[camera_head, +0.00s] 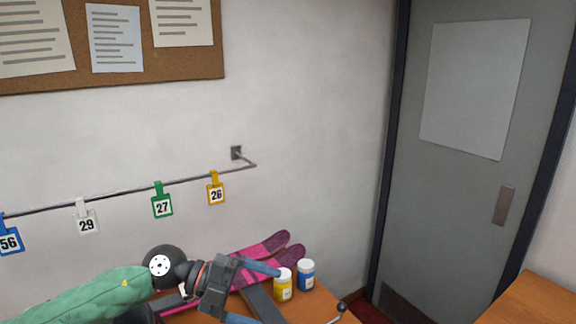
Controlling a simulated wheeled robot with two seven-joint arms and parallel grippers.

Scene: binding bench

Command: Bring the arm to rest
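My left arm comes in from the lower left in a green sleeve. Its gripper (264,296) is over the bench (313,312), with its two blue fingers spread apart and nothing visibly held between them. The upper fingertip appears close to a yellow bottle with a white lid (283,289); I cannot tell whether they touch. The lower finger is partly cut off by the frame's bottom edge. My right gripper is not in view.
Pink and purple skis (272,248) lie behind the gripper. A blue bottle (306,275) stands beside the yellow one. A rail (120,192) with numbered tags runs along the wall. A grey door (460,190) is at right, another wooden surface (535,300) lower right.

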